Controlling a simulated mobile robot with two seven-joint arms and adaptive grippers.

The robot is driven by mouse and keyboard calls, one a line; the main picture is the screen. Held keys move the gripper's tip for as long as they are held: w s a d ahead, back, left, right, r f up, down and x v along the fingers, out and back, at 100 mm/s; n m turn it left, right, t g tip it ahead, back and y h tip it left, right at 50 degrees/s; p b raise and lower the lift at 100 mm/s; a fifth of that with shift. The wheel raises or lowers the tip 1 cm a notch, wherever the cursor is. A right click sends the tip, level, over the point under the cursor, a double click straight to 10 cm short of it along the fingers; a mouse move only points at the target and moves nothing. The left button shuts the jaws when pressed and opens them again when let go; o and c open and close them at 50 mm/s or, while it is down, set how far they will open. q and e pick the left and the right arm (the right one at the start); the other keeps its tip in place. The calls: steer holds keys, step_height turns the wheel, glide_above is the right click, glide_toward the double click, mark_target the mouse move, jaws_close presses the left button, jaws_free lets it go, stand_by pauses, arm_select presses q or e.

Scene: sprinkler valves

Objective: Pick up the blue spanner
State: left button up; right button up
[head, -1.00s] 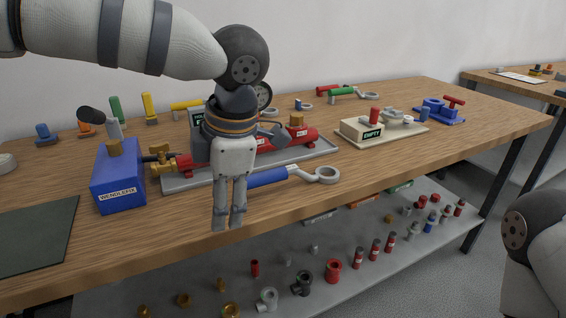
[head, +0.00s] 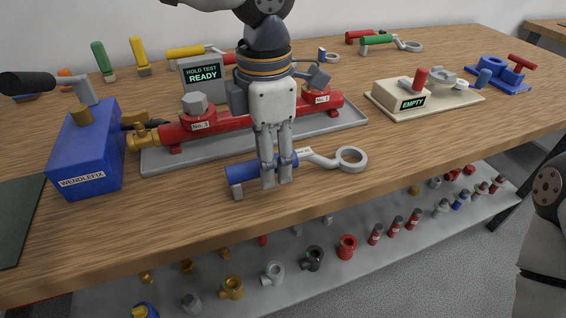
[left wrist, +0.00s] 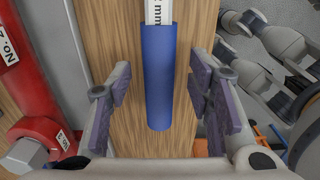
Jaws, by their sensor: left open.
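The blue spanner (head: 245,170) lies on the wooden bench near its front edge. It has a blue handle, a grey shank with a white label, and a ring end (head: 351,158) to the right. My left gripper (head: 275,185) points down over the handle, hiding part of it in the head view. In the left wrist view the blue handle (left wrist: 158,80) runs between the two open fingers, with gaps on both sides. The gripper is open and holds nothing. My right gripper is not in view.
Behind the spanner, a red pipe (head: 225,122) lies on a grey tray (head: 215,151). A blue Wendlefix box (head: 88,155) stands left. A cream block marked EMPTY (head: 400,96) is at right. A lower shelf (head: 330,277) holds several fittings.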

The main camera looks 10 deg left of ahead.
arm_select(q)
step_height(320, 180, down, 2)
steer(key=shift+f, duration=0.1)
jaws_close()
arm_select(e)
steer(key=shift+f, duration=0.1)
arm_select(q)
step_height(320, 180, up, 3)
steer(key=shift+w+r, duration=0.15)
steer(key=s+d+r+p, duration=0.1)
steer(key=s+d+r, duration=0.5)
steer(key=s+r, duration=0.4)
steer(key=s, duration=0.3)
steer(key=shift+p, duration=0.4)
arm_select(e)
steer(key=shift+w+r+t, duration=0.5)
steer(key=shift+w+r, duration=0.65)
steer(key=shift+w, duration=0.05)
